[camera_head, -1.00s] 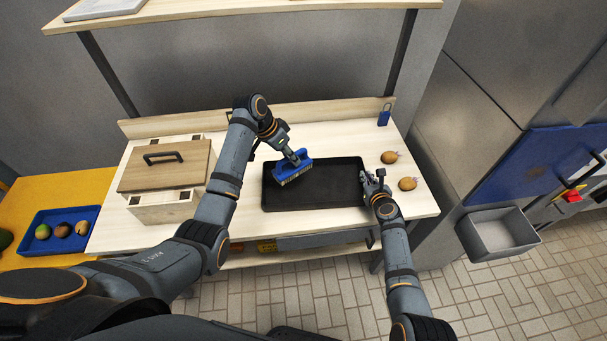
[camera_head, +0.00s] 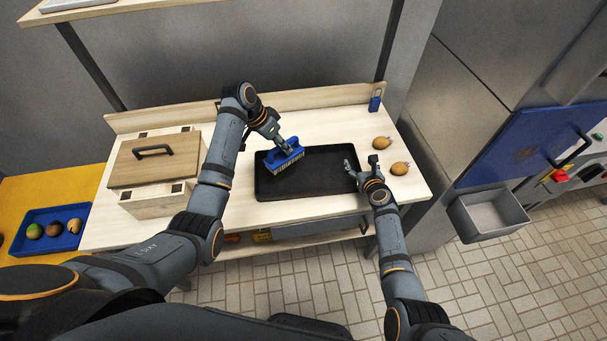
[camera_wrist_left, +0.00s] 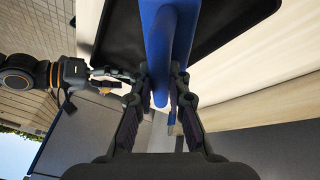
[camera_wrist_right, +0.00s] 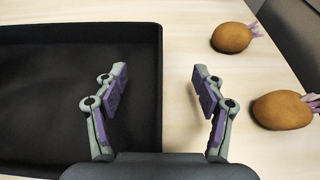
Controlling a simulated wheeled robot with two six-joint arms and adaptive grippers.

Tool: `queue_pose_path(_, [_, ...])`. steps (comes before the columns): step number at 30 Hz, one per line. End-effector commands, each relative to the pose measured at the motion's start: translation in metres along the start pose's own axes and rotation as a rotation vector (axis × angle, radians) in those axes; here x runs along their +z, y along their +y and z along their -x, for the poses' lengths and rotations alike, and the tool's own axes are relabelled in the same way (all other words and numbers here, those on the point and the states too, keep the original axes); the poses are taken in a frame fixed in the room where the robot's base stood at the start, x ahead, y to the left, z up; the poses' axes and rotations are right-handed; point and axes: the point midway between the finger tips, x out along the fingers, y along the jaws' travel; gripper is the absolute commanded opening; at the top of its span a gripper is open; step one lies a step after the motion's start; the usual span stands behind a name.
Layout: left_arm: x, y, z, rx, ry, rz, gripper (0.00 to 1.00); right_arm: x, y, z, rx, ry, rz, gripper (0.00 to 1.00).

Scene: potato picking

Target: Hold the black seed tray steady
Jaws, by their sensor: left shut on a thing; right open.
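The black seed tray (camera_head: 318,185) lies flat on the wooden worktop. It also shows in the right wrist view (camera_wrist_right: 60,100) and partly in the left wrist view (camera_wrist_left: 115,35). My left gripper (camera_head: 286,146) is shut on the handle of a blue brush (camera_head: 280,158), whose pale bristles are over the tray's left back part. I cannot tell whether they touch it. The blue handle fills the gap between the fingers in the left wrist view (camera_wrist_left: 158,60). My right gripper (camera_wrist_right: 159,80) is open at the tray's right edge, one finger on each side of the rim in picture, apart from it.
Two sprouting potatoes (camera_head: 381,143) (camera_head: 400,168) lie right of the tray. A wooden box with a handled lid (camera_head: 155,160) stands at left. A blue tray with several potatoes (camera_head: 32,245) is further left. A blue padlock-like item (camera_head: 375,103) is by the back ledge.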

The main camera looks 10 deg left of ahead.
Motion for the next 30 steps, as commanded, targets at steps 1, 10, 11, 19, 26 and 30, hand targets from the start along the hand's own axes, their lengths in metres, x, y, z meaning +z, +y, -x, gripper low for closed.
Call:
queue_pose_path(1, [0.0, 0.0, 0.0, 0.0, 0.001, 0.0, 0.0, -0.002, 0.001, 0.007, 0.001, 0.0, 0.0, 0.7])
queue_pose_path(10, [0.0, 0.0, 0.0, 0.0, 0.001, 0.0, 0.0, -0.002, 0.0, 0.05, -0.002, 0.003, -0.001, 0.7])
queue_pose_path(11, [0.0, 0.0, 0.0, 0.0, 0.001, 0.0, 0.0, -0.001, 0.0, 0.054, -0.002, 0.002, -0.001, 0.7])
queue_pose_path(19, [0.0, 0.0, 0.0, 0.0, 0.001, 0.0, 0.0, 0.0, 0.0, 0.076, -0.001, 0.002, -0.001, 0.7])
queue_pose_path(26, [0.0, 0.0, 0.0, 0.0, 0.001, 0.0, 0.0, 0.0, 0.0, 0.075, -0.001, 0.002, -0.001, 0.7])
queue_pose_path(30, [0.0, 0.0, 0.0, 0.0, 0.001, 0.0, 0.0, 0.0, 0.0, 0.075, -0.001, 0.002, -0.001, 0.7])
